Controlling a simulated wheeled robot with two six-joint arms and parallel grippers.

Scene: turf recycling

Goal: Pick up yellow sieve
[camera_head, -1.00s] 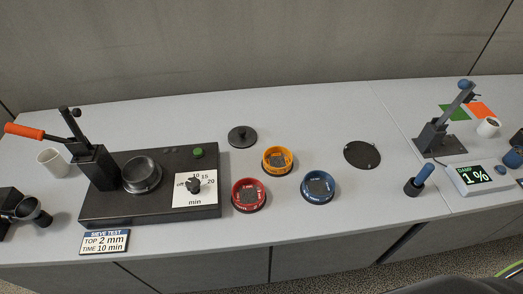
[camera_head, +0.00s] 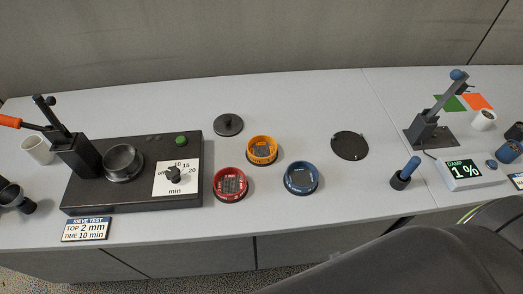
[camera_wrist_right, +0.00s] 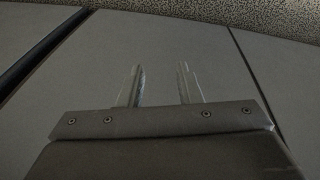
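The yellow sieve (camera_head: 262,150) stands upright on the grey table, in the middle of the head view. It is a round ring with a dark mesh inside. A red sieve (camera_head: 231,183) is to its front left and a blue sieve (camera_head: 301,178) to its front right. My right gripper (camera_wrist_right: 160,84) shows only in the right wrist view. Its two fingers are apart with nothing between them, in front of grey cabinet panels, away from the sieves. A dark part of my arm covers the lower right of the head view. My left gripper is not in view.
A black shaker base (camera_head: 135,175) with a round seat (camera_head: 123,162) and lever stands left. A dark lid (camera_head: 228,125) lies behind the sieves, a dark disc (camera_head: 350,146) to their right. A damp meter (camera_head: 474,171) and blue-handled tool (camera_head: 406,173) are further right.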

